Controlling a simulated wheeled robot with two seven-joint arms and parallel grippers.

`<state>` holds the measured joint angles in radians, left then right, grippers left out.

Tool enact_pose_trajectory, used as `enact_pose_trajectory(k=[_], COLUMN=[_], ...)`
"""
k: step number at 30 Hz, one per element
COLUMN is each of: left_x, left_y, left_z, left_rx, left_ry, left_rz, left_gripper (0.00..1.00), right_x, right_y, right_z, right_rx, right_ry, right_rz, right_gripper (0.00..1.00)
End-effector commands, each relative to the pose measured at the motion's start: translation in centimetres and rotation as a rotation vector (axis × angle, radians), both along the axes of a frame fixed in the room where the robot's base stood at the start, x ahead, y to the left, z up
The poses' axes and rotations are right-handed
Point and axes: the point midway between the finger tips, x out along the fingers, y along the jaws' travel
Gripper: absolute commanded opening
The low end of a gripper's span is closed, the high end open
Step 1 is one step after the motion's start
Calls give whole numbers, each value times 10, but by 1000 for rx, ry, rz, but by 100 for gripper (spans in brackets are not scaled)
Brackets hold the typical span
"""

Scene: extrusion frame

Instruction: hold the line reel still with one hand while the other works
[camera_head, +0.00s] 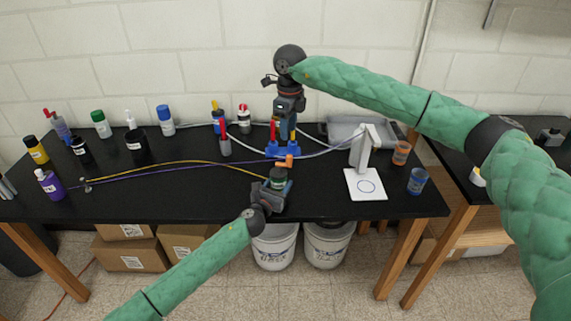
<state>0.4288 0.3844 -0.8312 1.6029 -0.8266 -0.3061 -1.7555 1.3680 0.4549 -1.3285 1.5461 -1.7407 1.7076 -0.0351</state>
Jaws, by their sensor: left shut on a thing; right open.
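My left gripper (279,182) is at the front middle of the black table. It is shut on a small dark, round thing (278,173), which looks like the line reel; the fingers hide part of it. A yellow line (190,162) and a purple line (180,170) run from the left of the table towards this spot. My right gripper (284,133) points down from above, behind the left one. It is open over a blue fixture (283,149) with an orange piece (285,160) at its front. I cannot tell whether its fingers touch the fixture.
A white stand (366,184), an orange jar (401,153) and a blue jar (417,181) are at the right. A grey tray (340,130) lies behind. The front left is clear.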

Motion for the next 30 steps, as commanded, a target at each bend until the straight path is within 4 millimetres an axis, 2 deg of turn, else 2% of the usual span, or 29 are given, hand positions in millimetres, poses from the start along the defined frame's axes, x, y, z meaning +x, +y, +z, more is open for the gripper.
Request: enact_pose_trajectory(k=[9, 17, 23, 30], left_x=[0, 0, 0, 0], left_y=[0, 0, 0, 0], left_z=[0, 0, 0, 0], left_rx=[0, 0, 0, 0], left_ry=[0, 0, 0, 0], left_rz=[0, 0, 0, 0], left_gripper=[26, 26, 26, 26], right_x=[3, 3, 2, 2], right_y=[-3, -4, -4, -4], right_z=[6, 3, -18, -61], right_rx=[-13, -18, -19, -19], right_ry=[-7, -5, -3, -3], right_rz=[-334, -463, -468, -467], right_gripper=[40, 40, 40, 40])
